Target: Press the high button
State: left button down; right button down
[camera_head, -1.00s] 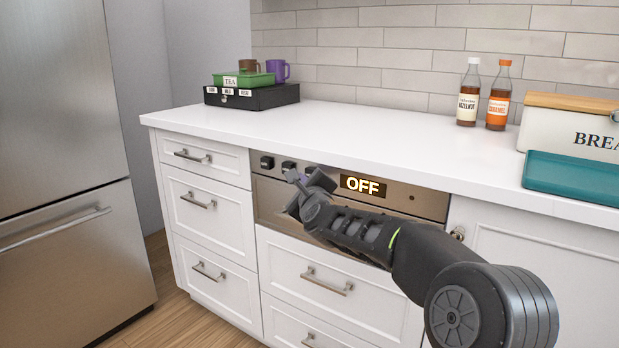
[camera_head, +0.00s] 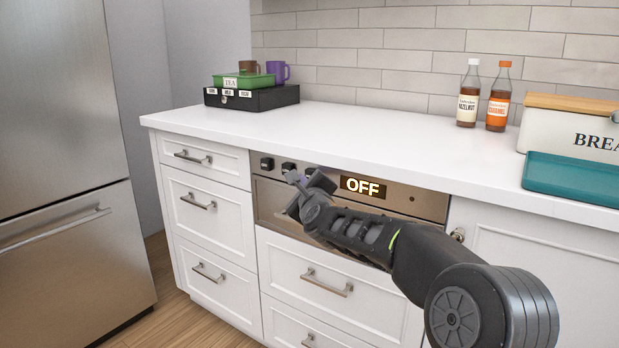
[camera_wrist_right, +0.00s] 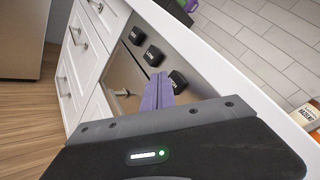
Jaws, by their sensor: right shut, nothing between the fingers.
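A steel appliance panel (camera_head: 428,204) sits under the counter, and its display (camera_head: 363,187) reads OFF. Black buttons (camera_head: 267,163) sit left of the display. The right wrist view shows three: a far one (camera_wrist_right: 136,35), a middle one (camera_wrist_right: 154,56) and a near one (camera_wrist_right: 178,80). Their labels are too small to read surely. My right gripper (camera_head: 291,177) is shut and empty in front of the panel. Its purple fingers (camera_wrist_right: 158,80) point at the panel beside the near button; I cannot tell whether they touch. My left gripper is not in view.
The white countertop edge (camera_head: 400,172) overhangs just above the panel. Drawers with handles (camera_head: 326,283) lie below and to the left. A teal tray (camera_head: 573,178), bread box (camera_head: 568,128), syrup bottles (camera_head: 468,95) and a black box (camera_head: 252,97) stand on the counter.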

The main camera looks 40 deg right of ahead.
dwell(0.8)
jog(key=shift+w+d+b, duration=0.15)
jog(key=shift+d+b, duration=0.25)
jog(key=shift+d, duration=0.05)
jog(key=shift+w+d+b, duration=0.2)
jog(key=shift+d+b, duration=0.3)
jog(key=shift+d, duration=0.3)
dwell(0.7)
jog(key=shift+a, duration=0.15)
jog(key=shift+s+a+p, duration=0.2)
jog(key=shift+a, duration=0.35)
jog(key=shift+s+a+p, duration=0.15)
jog(key=shift+a, duration=0.4)
jog(key=shift+s+a+p, duration=0.2)
jog(key=shift+s+a, duration=0.05)
jog(key=shift+a, duration=0.55)
jog(key=shift+s+a+p, duration=0.15)
jog(key=shift+s+a, duration=0.1)
jog(key=shift+a, duration=0.55)
jog(key=shift+s+a+p, duration=0.2)
jog(key=shift+s+a, duration=0.05)
jog(key=shift+a, duration=0.55)
